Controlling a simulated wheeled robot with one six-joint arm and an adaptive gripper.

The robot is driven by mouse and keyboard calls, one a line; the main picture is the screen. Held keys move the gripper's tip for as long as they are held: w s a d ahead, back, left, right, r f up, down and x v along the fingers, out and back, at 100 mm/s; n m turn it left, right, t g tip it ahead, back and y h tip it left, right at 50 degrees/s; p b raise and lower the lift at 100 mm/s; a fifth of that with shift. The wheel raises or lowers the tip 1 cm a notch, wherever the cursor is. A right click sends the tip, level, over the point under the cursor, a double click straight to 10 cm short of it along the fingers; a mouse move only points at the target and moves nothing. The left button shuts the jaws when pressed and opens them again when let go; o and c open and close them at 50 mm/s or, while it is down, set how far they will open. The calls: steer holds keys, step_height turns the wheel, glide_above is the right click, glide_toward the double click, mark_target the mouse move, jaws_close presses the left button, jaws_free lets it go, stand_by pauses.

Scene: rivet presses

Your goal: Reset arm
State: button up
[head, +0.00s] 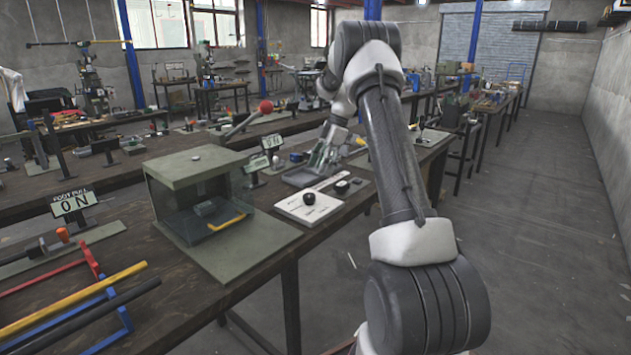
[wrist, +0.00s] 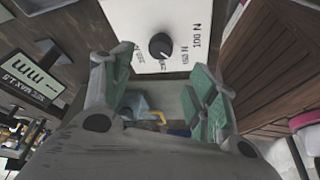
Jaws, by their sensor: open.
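My arm reaches from the lower right over the workbench. My gripper (head: 323,158) is above a grey tray (head: 300,179) on the bench, beyond a white dial plate. In the wrist view my gripper (wrist: 155,88) has its two green-padded fingers spread apart, with nothing held between them. The white dial plate (wrist: 125,20) with its black knob (wrist: 160,46) lies ahead of the fingers. A small blue and yellow item shows low between the fingers, partly hidden by my gripper.
A clear-fronted press box (head: 190,168) stands on the bench at centre left, with a red-knobbed lever (head: 266,107) behind it. Red, yellow, blue and black bars (head: 75,300) fill the near left. Display signs (head: 75,203) stand on the bench. The floor aisle (head: 540,210) at right is clear.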

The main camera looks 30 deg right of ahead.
steer(key=shift+v, duration=0.95)
steer(key=s+f+m+g+h, duration=0.1)
steer(key=s+f+m, duration=0.2)
steer(key=s+m, duration=0.6)
steer(key=s+a+r+m+t+h, duration=0.1)
steer(key=s+a+r, duration=0.3)
steer(key=s, duration=0.6)
steer(key=s+a+r+m+t+h, duration=0.1)
steer(key=s+a+r+m, duration=0.3)
steer(key=s, duration=0.6)
steer(key=s+a+r+m+t+h, duration=0.1)
steer(key=s+a+r, duration=0.4)
steer(key=s, duration=0.6)
steer(key=shift+a+r+m+t+h, duration=0.3)
steer(key=shift+a+m+t, duration=0.4)
steer(key=shift+a+t, duration=0.25)
